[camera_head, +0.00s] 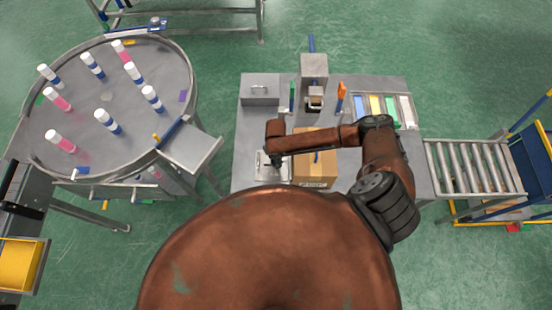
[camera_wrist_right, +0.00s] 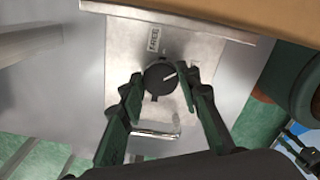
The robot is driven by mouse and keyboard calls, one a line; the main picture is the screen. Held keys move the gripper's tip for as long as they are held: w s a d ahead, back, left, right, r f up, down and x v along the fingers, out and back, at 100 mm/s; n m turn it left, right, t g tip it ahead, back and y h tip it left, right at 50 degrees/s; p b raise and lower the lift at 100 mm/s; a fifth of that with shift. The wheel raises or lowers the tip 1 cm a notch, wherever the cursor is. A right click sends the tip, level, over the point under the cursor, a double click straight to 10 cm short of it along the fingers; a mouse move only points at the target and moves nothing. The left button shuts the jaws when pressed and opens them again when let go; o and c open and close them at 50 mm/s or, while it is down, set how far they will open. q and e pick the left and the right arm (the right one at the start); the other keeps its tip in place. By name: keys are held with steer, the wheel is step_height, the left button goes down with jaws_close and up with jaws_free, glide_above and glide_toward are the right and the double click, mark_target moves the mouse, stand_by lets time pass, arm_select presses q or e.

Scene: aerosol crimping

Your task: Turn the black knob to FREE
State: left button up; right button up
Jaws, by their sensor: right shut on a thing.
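The black knob (camera_wrist_right: 159,79) is round, with a white pointer line, on a light metal panel (camera_wrist_right: 130,35) in the right wrist view. The pointer slants up and to the right. A small label (camera_wrist_right: 153,40) sits above the knob; its print is too small to read surely. My right gripper (camera_wrist_right: 161,76) is shut on the knob, one finger on each side. In the head view my right gripper (camera_head: 266,164) is over the panel (camera_head: 282,172) at the bench's front; the knob is hidden there. My left gripper is not in view.
A cardboard box (camera_head: 314,174) stands just right of the panel. A press (camera_head: 314,72) and a grey box (camera_head: 260,89) are behind on the bench. A round table (camera_head: 100,150) with several bottles is at left; a roller conveyor (camera_head: 474,165) is at right.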

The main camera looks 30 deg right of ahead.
steer(key=n+p, duration=0.1)
steer(key=n, duration=0.3)
steer(key=shift+n, duration=0.3)
steer(key=n, duration=0.5)
steer(key=shift+w+n, duration=0.1)
steer(key=shift+n, duration=0.2)
steer(key=o, duration=1.1)
steer(key=shift+r, duration=0.2)
step_height(320, 180, up, 12)
steer(key=shift+f, duration=0.15)
